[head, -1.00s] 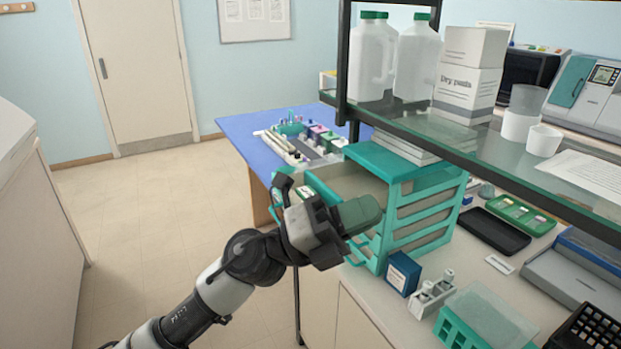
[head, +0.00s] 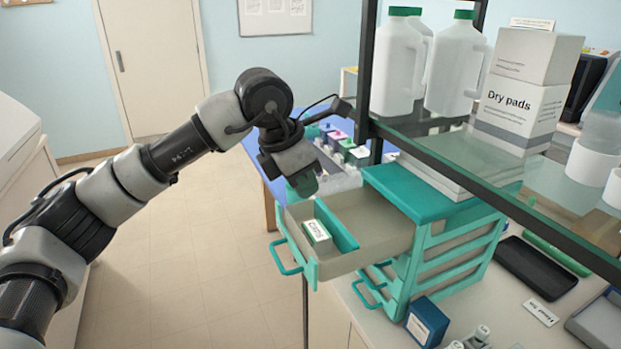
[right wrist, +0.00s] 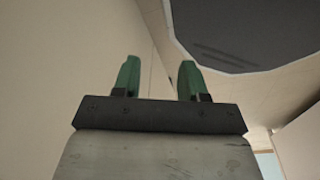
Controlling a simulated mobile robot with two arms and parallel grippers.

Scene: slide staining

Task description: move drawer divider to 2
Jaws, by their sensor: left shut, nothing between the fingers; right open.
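The teal drawer unit (head: 440,190) stands on the bench with its top drawer (head: 375,222) pulled out. A teal divider (head: 338,229) stands inside that drawer, towards its front end. A small white and green labelled box (head: 316,232) lies between the divider and the drawer front. I see no readable slot numbers. My left gripper (head: 303,186) is shut and empty, just above and beyond the drawer's far front corner, apart from the divider. My right gripper (right wrist: 158,80) is open and empty in the right wrist view, with its green fingertips apart.
A glass shelf (head: 480,165) with white jugs (head: 398,60) and a Dry pads box (head: 520,95) overhangs the unit. A black shelf post (head: 372,70) stands near my left gripper. A blue box (head: 426,322) sits beside the unit. Floor left of the drawer is clear.

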